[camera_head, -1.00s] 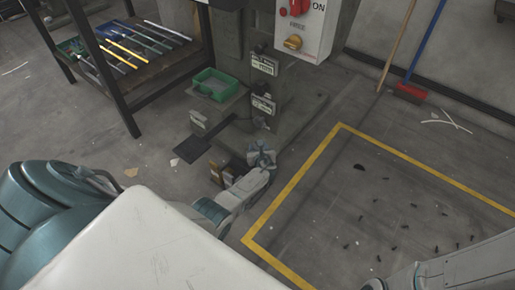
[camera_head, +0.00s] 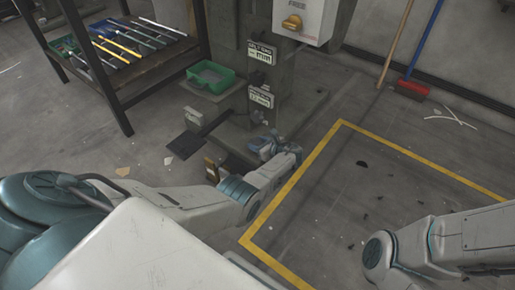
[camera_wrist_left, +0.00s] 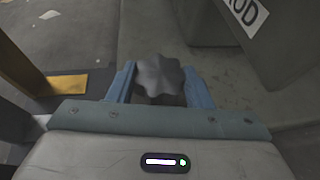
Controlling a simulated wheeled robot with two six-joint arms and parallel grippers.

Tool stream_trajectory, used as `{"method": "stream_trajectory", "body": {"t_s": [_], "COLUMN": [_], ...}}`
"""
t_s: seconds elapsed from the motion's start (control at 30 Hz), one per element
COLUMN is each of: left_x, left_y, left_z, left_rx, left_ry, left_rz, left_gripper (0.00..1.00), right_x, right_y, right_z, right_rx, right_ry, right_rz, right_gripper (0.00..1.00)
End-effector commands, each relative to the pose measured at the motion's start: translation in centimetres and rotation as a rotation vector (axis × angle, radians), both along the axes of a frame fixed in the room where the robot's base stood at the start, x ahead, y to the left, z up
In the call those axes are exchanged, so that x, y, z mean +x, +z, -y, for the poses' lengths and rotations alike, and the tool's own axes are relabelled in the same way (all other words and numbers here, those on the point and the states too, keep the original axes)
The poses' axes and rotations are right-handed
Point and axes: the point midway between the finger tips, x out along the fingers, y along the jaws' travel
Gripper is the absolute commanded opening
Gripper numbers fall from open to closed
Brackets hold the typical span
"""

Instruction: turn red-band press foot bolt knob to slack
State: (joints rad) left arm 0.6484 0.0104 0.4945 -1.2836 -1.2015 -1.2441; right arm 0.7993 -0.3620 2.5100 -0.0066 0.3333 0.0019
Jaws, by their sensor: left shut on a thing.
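The foot bolt knob (camera_wrist_left: 158,76) is a dark grey lobed knob, seen in the left wrist view between the two blue fingers of my left gripper (camera_wrist_left: 160,88). The gripper is shut on it. In the head view my left gripper (camera_head: 268,146) is low at the foot of the press (camera_head: 262,75), and hides most of the knob. No red band shows clearly on the press. My right arm (camera_head: 440,245) enters at the lower right; its gripper is out of the picture.
A green tray (camera_head: 210,76) sits beside the press column. A dark pedal plate (camera_head: 186,144) lies on the floor at left. A rack (camera_head: 125,50) holds several rods. A yellow floor line (camera_head: 305,178) borders open floor at right. A red broom (camera_head: 410,88) leans behind.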

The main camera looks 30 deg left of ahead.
Motion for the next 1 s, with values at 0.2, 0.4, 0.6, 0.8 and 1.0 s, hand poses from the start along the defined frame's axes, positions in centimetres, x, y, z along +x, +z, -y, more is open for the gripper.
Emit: {"method": "stream_trajectory", "body": {"t_s": [0.2, 0.4, 0.6, 0.8, 1.0], "left_x": [0.12, 0.12, 0.11, 0.11, 0.12], "left_y": [-0.20, -0.04, 0.02, 0.01, 0.01], "left_z": [-0.04, -0.07, -0.07, -0.08, -0.04], "left_rx": [0.000, 0.001, 0.001, 0.000, 0.000], "left_ry": [0.076, 0.102, 0.104, 0.103, 0.103], "left_rz": [0.000, 0.000, 0.000, 0.001, 0.001], "left_gripper": [0.23, 0.23, 0.23, 0.52, 0.67], "right_x": [0.29, 0.48, 0.48, 0.46, 0.45], "right_y": [-1.38, -1.53, -1.50, -1.51, -1.51], "right_z": [-0.04, -0.06, -0.06, -0.06, -0.06], "right_rx": [-0.004, -0.006, -0.006, -0.006, -0.005], "right_ry": [0.003, 0.005, 0.005, 0.004, 0.004], "right_rz": [-0.018, -0.028, -0.028, -0.027, -0.026], "right_gripper": [0.36, 0.36, 0.36, 0.36, 0.36]}}
